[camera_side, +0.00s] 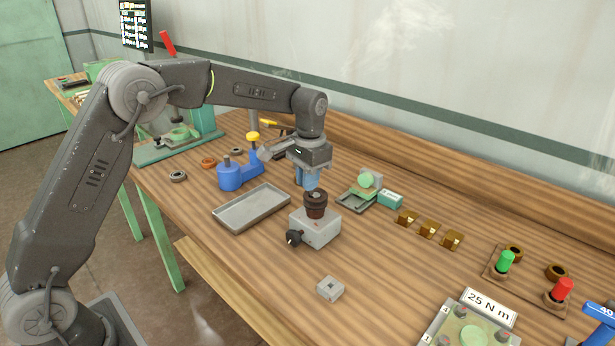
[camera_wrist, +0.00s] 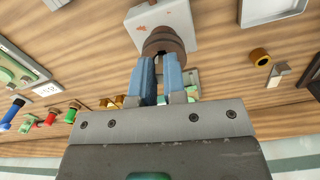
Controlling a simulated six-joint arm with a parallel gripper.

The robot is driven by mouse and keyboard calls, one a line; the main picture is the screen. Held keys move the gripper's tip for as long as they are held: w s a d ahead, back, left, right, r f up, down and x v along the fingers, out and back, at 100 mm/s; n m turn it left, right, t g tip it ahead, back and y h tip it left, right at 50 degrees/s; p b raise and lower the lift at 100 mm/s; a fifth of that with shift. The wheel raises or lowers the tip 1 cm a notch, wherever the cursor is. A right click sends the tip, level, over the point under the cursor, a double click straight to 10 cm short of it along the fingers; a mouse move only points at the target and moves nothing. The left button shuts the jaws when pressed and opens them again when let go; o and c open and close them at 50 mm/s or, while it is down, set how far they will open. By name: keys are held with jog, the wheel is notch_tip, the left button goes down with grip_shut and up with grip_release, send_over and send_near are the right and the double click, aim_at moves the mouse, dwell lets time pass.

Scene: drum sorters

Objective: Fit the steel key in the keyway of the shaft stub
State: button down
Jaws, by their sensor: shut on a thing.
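The shaft stub (camera_side: 316,208) is a dark brown upright cylinder on a light grey block (camera_side: 320,230) with a black knob. It also shows in the wrist view (camera_wrist: 163,40), just beyond my fingertips. My gripper (camera_side: 311,186) points down with its blue fingers directly above the stub's top. In the wrist view the two fingers (camera_wrist: 160,70) stand close together with a narrow gap. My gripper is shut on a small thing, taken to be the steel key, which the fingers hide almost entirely. I cannot tell whether it touches the stub or how it lines up with the keyway.
A grey tray (camera_side: 251,208) lies left of the block, with a blue tool (camera_side: 236,173) behind it. A small slotted grey block (camera_side: 330,289) stands in front. Brass pieces (camera_side: 428,229) and green and red knobs (camera_side: 505,262) are to the right. Bare wood lies between.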

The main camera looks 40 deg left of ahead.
jog(key=shift+f, duration=1.4)
jog(key=c, duration=1.1)
grip_release()
notch_tip(320, 180, up, 14)
jog(key=shift+w+f, duration=0.15)
jog(key=shift+w, duration=0.15)
jog(key=shift+s, duration=0.1)
